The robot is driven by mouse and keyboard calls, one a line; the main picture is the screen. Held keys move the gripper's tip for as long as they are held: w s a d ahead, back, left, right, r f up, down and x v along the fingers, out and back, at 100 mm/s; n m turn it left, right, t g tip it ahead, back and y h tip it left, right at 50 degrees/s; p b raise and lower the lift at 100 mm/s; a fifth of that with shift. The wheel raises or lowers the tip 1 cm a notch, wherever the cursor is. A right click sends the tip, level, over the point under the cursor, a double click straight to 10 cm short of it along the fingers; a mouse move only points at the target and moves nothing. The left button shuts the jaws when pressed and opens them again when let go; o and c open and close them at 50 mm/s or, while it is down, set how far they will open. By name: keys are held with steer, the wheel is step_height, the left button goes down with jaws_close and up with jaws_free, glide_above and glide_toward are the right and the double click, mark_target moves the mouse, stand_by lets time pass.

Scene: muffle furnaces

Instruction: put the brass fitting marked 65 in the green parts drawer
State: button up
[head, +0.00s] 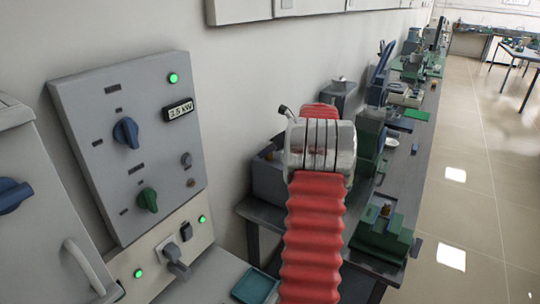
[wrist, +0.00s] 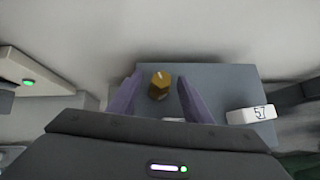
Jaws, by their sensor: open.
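In the wrist view a brass fitting (wrist: 159,86) stands on a grey surface, and no number on it is readable. My gripper (wrist: 159,80) is open, with one finger at each side of the fitting in the picture. I cannot tell whether the fingers reach down to its level. In the head view my red arm hides the gripper and the fitting. A green box-like unit (head: 382,240) stands at the near end of the bench, with a small brass-coloured thing at its top. I cannot tell whether it is the green parts drawer.
A white block marked 57 (wrist: 252,114) lies to the right of the fitting. A grey control panel (head: 130,150) with knobs and green lights is at the left. A teal tray (head: 255,287) lies below it. The bench (head: 415,150) behind is crowded; the floor (head: 480,190) at right is clear.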

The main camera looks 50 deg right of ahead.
jaws_close()
stand_by(0.5)
steer(key=shift+r, duration=0.15)
step_height(320, 180, up, 10)
steer(key=shift+f, duration=0.1)
stand_by(0.5)
stand_by(0.4)
